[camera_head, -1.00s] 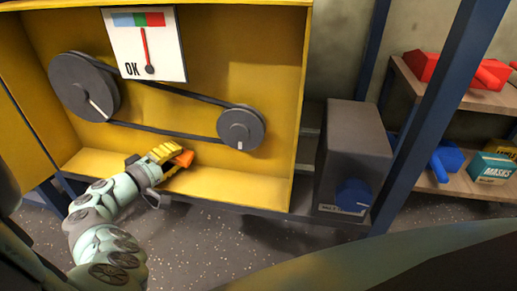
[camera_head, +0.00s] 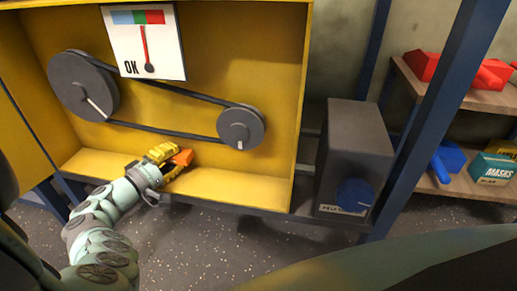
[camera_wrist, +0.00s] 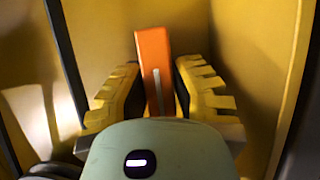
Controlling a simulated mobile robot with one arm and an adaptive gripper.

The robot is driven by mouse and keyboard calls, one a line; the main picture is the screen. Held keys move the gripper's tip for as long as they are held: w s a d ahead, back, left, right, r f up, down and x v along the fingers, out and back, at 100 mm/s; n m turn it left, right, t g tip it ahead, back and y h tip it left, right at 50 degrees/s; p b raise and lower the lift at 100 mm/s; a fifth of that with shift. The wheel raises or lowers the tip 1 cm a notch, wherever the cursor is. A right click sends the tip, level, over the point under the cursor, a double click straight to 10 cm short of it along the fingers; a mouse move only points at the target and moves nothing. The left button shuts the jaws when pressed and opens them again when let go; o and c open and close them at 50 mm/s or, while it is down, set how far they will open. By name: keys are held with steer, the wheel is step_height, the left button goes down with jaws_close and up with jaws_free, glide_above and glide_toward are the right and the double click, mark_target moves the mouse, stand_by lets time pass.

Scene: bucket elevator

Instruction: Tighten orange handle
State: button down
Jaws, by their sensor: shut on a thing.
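The orange handle (camera_head: 184,157) is at the floor of the yellow cabinet, below the belt. It also shows in the wrist view (camera_wrist: 154,62), standing up between my fingers, with a pale strip on its lower face. My gripper (camera_head: 167,158) has yellow ribbed fingers and is shut on the handle; the wrist view shows one finger on each side of it (camera_wrist: 158,95). The lower end of the handle is hidden by my gripper.
A black belt (camera_head: 165,133) runs between a large pulley (camera_head: 75,85) and a small pulley (camera_head: 240,127) just above my gripper. A grey box with a blue knob (camera_head: 354,195) stands to the right. Shelves with boxes (camera_head: 493,168) are farther right.

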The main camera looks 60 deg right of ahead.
steer(key=c, duration=0.8)
jaws_free()
steer(key=shift+d, duration=0.1)
steer(key=a, duration=1.2)
